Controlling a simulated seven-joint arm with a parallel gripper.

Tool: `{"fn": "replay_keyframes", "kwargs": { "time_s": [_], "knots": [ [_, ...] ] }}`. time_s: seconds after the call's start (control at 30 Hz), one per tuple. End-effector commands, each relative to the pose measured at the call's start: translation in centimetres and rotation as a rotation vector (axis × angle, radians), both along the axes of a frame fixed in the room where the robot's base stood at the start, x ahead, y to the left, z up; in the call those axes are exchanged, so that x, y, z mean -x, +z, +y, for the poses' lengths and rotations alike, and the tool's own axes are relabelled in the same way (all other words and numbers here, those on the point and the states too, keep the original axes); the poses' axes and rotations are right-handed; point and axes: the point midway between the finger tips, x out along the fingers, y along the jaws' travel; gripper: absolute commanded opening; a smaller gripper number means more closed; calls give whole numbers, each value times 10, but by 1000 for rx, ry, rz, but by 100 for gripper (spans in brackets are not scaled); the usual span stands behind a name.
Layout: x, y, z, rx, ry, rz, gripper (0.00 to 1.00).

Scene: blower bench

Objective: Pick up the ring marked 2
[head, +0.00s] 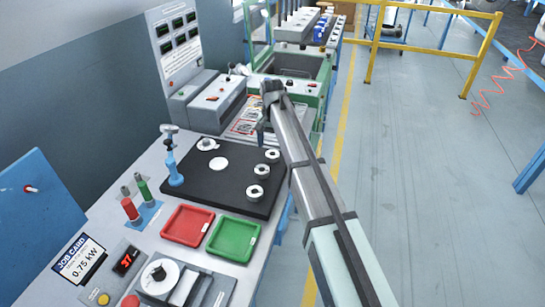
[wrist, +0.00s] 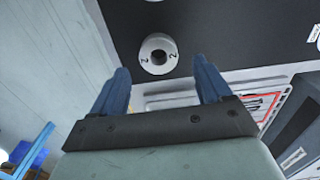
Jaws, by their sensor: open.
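The ring marked 2 (wrist: 148,47) is a light grey ring with a dark centre hole and two "2" marks. It lies flat on the black mat (wrist: 220,30), close to the mat's edge. In the head view it seems to be the farthest ring (head: 272,151) of the row along the mat's right side. My gripper (wrist: 161,68) is open and empty, with its blue fingers pointing towards the ring, one on either side in the picture. In the head view my gripper (head: 262,136) hangs just beyond that ring, partly hidden by my arm. The height gap is hard to judge.
Two more rings, a middle one (head: 262,166) and a nearer one (head: 255,187), lie on the mat. Another grey piece (head: 207,142) and a blue stand (head: 173,165) are further left. Red (head: 188,225) and green (head: 233,238) trays sit in front.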

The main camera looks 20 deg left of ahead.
Motion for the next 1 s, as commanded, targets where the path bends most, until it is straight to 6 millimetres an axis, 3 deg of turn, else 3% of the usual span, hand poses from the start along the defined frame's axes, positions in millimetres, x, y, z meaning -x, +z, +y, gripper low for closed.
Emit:
{"fn": "replay_keyframes", "kwargs": {
  "time_s": [0.27, 0.53, 1.0],
  "knots": [
    [2, -35, -2, 0, 0, 0, 78],
    [1, -39, -2, 0, 0, -1, 78],
    [2, -39, -2, 0, 0, -1, 33]
  ]
}}
